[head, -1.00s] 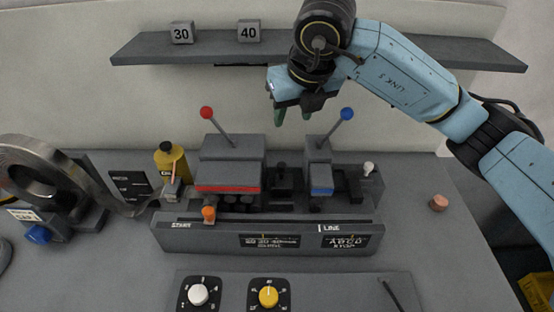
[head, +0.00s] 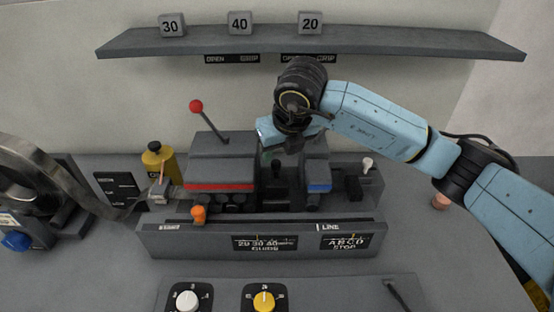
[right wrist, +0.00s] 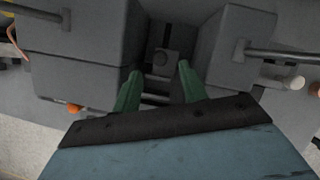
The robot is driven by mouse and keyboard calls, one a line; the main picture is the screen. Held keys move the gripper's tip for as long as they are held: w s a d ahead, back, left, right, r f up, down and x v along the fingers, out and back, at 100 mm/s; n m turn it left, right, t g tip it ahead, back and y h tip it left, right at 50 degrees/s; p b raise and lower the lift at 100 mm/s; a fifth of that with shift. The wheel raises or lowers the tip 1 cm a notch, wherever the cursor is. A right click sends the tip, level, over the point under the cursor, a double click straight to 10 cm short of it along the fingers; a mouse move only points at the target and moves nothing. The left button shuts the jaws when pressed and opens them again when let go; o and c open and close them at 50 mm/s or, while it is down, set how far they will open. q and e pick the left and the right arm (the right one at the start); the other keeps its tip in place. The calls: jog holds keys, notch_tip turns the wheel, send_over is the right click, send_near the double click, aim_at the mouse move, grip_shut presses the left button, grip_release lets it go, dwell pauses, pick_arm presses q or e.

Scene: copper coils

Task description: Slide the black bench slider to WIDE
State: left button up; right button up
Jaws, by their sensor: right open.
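A small black upright knob (head: 278,172), which looks like the black bench slider, stands in the gap between the red-striped housing (head: 222,160) and the blue-striped housing (head: 318,175). In the right wrist view a dark knob (right wrist: 160,58) shows in that gap, just beyond my fingertips. My right gripper (right wrist: 160,74) is open, its two green fingers pointing into the gap. In the head view the right gripper (head: 272,153) is over the gap, its fingers largely hidden. I cannot tell whether they touch the knob. No WIDE mark is readable. My left gripper is not in view.
A red-ball lever (head: 196,106) rises from the left housing. A shelf (head: 350,42) with blocks 30, 40 and 20 is above. A yellow bottle (head: 160,160) and an orange knob (head: 198,214) are at the left. White (head: 187,300) and yellow (head: 264,301) dials are in front.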

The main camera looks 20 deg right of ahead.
aim_at(276, 162)
jog(key=x, duration=0.5)
grip_shut()
jog(key=shift+w, duration=0.1)
